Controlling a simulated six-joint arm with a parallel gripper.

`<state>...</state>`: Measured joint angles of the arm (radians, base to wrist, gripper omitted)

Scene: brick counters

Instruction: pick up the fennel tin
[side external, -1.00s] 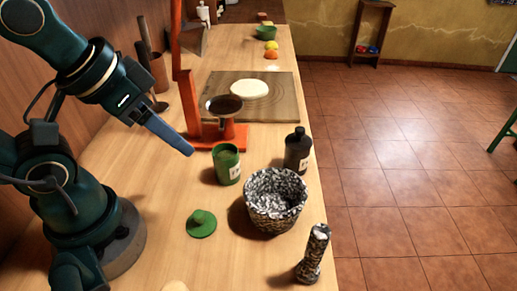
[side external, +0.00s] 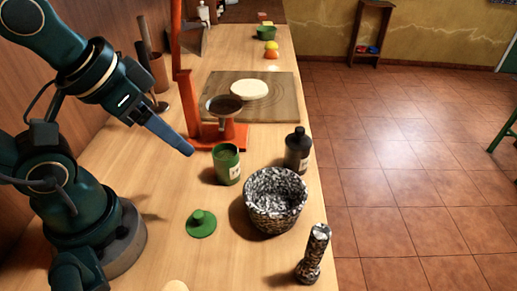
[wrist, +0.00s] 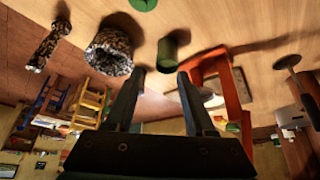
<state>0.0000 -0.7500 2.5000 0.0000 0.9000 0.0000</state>
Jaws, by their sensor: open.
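A green tin (side external: 227,165) with a pale label stands upright on the wooden counter in the side view; the label is too small to read. It looks open at the top. A round green lid (side external: 201,225) with a knob lies on the counter in front of it. My gripper (side external: 190,152) is above the counter to the left of the tin, apart from it and pointing down to the right. In the wrist view, the green tin (wrist: 171,52) appears just beyond the fingertips of my gripper (wrist: 162,72). The fingers are spread with nothing between them.
A board with dough (side external: 284,92) lies behind.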

